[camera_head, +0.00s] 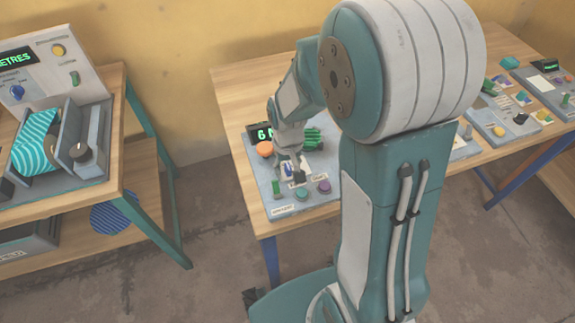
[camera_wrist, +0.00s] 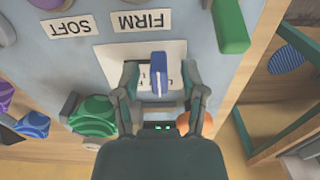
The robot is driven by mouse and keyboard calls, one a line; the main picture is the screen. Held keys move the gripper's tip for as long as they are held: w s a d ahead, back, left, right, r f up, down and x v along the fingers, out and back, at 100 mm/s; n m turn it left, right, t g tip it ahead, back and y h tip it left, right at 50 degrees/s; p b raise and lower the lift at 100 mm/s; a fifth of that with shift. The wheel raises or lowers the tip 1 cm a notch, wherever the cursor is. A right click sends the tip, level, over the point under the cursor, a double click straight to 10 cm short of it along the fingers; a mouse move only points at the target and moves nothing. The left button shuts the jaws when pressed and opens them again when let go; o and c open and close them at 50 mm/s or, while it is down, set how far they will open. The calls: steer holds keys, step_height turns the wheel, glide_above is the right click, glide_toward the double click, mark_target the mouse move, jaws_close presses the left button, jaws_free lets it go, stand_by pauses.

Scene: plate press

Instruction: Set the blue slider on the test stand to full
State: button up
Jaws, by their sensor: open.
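The blue slider (camera_wrist: 158,72) stands up from a white scale plate (camera_wrist: 118,62) on the grey test stand (camera_wrist: 65,75). My gripper (camera_wrist: 159,78) is open, with one finger on each side of the slider and a visible gap to both. In the head view my gripper (camera_head: 288,158) is low over the test stand (camera_head: 262,187), and the blue slider (camera_head: 287,169) shows just below it. The lettering on the scale plate is partly hidden by the slider and fingers, so its setting cannot be read.
Labels SOFT (camera_wrist: 71,27) and FIRM (camera_wrist: 142,20) appear upside down. A green block (camera_wrist: 230,25) rises beside the plate. Green (camera_wrist: 92,115) and blue (camera_wrist: 33,124) knobs sit left of my gripper. An orange button (camera_head: 265,149) is close behind. Another bench (camera_head: 150,190) stands left.

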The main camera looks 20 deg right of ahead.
mark_target(302, 163)
jaws_close()
steer(key=shift+d, duration=1.9)
steer(key=shift+a, duration=0.1)
